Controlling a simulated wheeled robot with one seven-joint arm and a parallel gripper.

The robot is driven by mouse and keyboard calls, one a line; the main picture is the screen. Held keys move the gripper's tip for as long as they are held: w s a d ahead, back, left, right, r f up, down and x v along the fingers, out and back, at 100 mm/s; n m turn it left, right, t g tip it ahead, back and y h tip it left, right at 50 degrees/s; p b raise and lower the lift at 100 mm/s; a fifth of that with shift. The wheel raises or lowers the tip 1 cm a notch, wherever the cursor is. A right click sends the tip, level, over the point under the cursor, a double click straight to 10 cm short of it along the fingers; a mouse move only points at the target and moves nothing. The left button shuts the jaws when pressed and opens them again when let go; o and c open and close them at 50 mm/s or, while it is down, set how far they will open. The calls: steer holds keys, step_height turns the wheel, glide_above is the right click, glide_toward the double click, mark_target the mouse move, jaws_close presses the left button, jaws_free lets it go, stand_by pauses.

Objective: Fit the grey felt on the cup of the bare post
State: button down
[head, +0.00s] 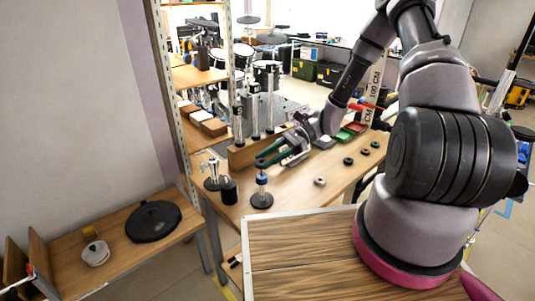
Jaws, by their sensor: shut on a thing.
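My gripper (264,160) is over the left part of the wooden table, with its dark fingers pointing left and down. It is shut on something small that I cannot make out. Just below the fingertips stands a short post with a blue band (262,182) on a round black base. Another short post (212,172), with a silvery top, stands to the left. I cannot tell which post is bare, as their cups are too small to read. A light grey ring-like piece (320,181) lies on the table, right of the blue-banded post; I cannot tell whether it is felt.
A black cylinder (228,190) stands between the posts. Several dark rings, one here (348,161), lie to the right. Green (345,134) and red (355,127) trays are behind them. Tall metal posts (254,115) rise behind a wooden block (243,153). The table's front middle is fairly clear.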

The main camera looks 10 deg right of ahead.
steer(key=shift+f, duration=1.25)
steer(key=shift+c, duration=1.4)
jaws_free()
steer(key=v, duration=1)
steer(key=shift+d, duration=0.35)
steer(key=shift+w+r, duration=0.1)
